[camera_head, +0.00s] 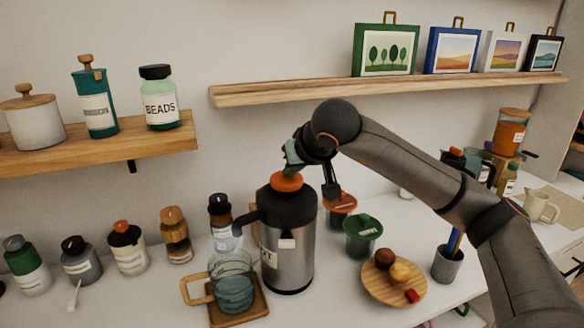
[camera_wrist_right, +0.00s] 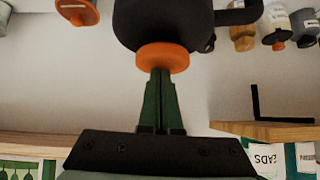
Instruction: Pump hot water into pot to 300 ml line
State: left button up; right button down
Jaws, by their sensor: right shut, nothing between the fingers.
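The steel pump flask (camera_head: 291,250) with a black top and an orange pump button (camera_head: 286,181) stands on the counter. Its black spout points left, over the glass pot (camera_head: 232,268) with a wooden handle. The lower part of the pot looks blue-green; I cannot read its level or a line. My right gripper (camera_head: 290,164) is shut and empty, right above the orange button. In the right wrist view the shut fingertips (camera_wrist_right: 161,74) meet the edge of the orange button (camera_wrist_right: 162,57), touching it or nearly so. My left gripper is not in view.
The pot stands on a wooden tray (camera_head: 257,307). Jars line the counter at left, including a brown one (camera_head: 176,236). Shelves hang above.

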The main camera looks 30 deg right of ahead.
aim_at(293, 182)
jog(key=shift+f+b, duration=0.3)
jog(key=shift+f, duration=0.65)
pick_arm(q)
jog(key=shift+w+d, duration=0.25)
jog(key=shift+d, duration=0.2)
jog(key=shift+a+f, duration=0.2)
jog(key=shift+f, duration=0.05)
pick_arm(e)
jog(key=shift+s+f, duration=0.1)
notch_tip(293, 182, up, 5)
jog(key=p, duration=0.4)
jog(key=shift+r, duration=0.2)
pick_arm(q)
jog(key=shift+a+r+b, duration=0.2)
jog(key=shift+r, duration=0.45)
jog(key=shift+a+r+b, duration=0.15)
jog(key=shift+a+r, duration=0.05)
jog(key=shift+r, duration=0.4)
pick_arm(e)
jog(key=v, duration=0.9)
jog(key=shift+s, duration=0.4)
jog(key=shift+d, duration=0.1)
